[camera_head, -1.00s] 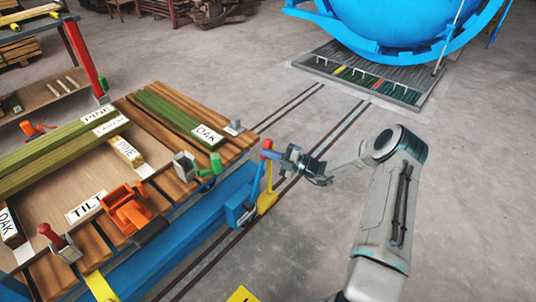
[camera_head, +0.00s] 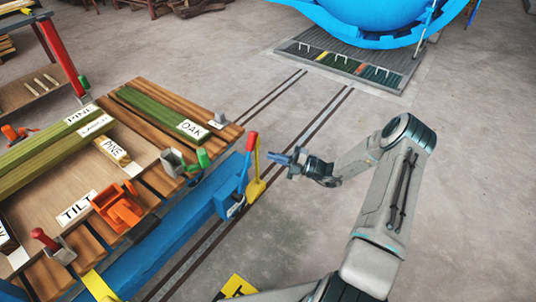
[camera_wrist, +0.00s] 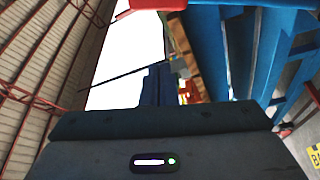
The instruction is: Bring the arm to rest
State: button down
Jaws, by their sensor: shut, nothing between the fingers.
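My gripper (camera_head: 281,159) is in the middle of the head view, in the air beside the blue bench's right end. Its fingers are together with nothing between them, just right of the red-topped lever (camera_head: 250,155) and apart from it. My arm reaches up from the lower right and bends at the elbow back toward the bench. In the wrist view the closed fingers (camera_wrist: 158,88) show in the middle, with blue frame parts close on the right and red at the top.
The blue bench (camera_head: 170,225) carries wood boards, labels and an orange clamp (camera_head: 118,207). A yellow lever (camera_head: 256,185) stands at its end. Floor rails run toward the grated pit (camera_head: 350,66) under the blue vessel (camera_head: 375,20). The floor right of my arm is clear.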

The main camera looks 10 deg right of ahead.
dwell(0.5)
jog(key=s+a+r+n+g+h+p, duration=0.2)
jog(key=s+a+r+n+g+h, duration=0.2)
jog(key=s+r+n+g, duration=0.45)
jog(key=s+a+r+n+g+h+p, duration=0.3)
jog(key=s+r+n, duration=0.45)
jog(key=n, duration=0.85)
jog(key=s+d+r+n+t+h+p, duration=0.2)
jog(key=s+d+r+n+h, duration=0.1)
jog(key=s+r+n+h, duration=0.2)
jog(key=s+d+r+n+t+h+p, duration=0.2)
jog(key=s+r+n+h, duration=0.3)
jog(key=s+r+n, duration=0.4)
notch_tip(320, 180, up, 4)
jog(key=d+n+t, duration=0.1)
jog(key=n, duration=0.5)
jog(key=shift+s+n, duration=0.3)
jog(key=shift+n, duration=0.05)
